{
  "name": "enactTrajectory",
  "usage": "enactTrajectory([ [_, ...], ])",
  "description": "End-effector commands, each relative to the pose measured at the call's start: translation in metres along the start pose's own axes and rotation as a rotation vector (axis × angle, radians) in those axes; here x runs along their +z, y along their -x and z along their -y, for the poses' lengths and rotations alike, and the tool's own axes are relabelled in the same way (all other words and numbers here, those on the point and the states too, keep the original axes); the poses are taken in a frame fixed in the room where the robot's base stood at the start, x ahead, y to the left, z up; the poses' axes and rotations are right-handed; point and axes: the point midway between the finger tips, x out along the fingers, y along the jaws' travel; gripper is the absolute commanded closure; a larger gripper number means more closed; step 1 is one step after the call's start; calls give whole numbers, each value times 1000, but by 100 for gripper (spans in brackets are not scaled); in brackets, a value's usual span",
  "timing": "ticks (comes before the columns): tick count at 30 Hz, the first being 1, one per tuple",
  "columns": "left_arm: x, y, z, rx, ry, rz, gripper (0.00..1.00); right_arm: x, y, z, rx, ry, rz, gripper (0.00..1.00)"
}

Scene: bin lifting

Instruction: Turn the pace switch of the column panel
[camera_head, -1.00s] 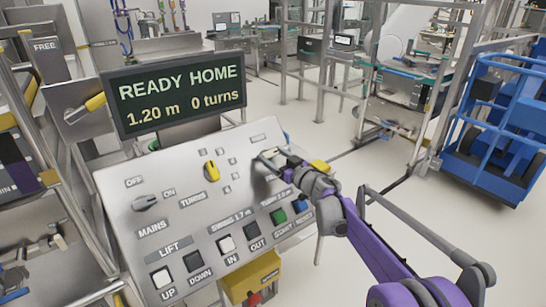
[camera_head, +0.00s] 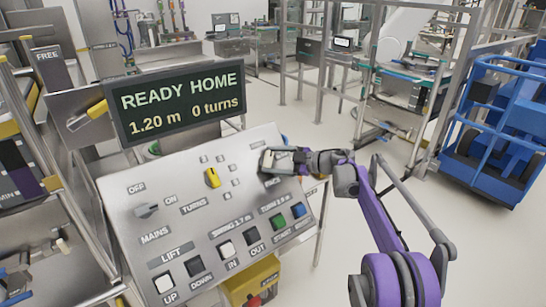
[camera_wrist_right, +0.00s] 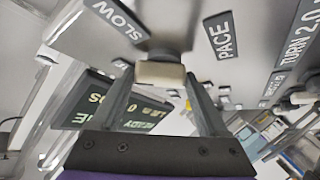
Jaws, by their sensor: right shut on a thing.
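The sloped metal column panel (camera_head: 150,190) fills the lower left of the head view. My right gripper (camera_head: 272,160) is at its upper right and covers the pace switch there. In the right wrist view the pale knob of the pace switch (camera_wrist_right: 160,73) sits between the two fingers of my right gripper (camera_wrist_right: 160,85), which is shut on it. The SLOW label (camera_wrist_right: 118,18) and PACE label (camera_wrist_right: 224,36) lie on either side of the knob. My left gripper is not in view.
The display (camera_head: 178,103) above the panel reads READY HOME, 1.20 m, 0 turns. A yellow turns switch (camera_head: 212,178), a grey mains switch (camera_head: 146,210) and several push buttons are nearby. A blue railed frame (camera_head: 500,110) stands at the far right. The floor between is clear.

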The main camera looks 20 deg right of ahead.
Motion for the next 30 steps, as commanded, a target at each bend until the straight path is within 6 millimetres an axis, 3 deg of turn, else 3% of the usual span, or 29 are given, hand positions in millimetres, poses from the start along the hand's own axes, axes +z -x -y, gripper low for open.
enactTrajectory([
  [15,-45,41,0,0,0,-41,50,-5,-2,-8,-294,351,1,78],
  [30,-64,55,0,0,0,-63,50,-4,-3,-6,-421,503,2,78],
])
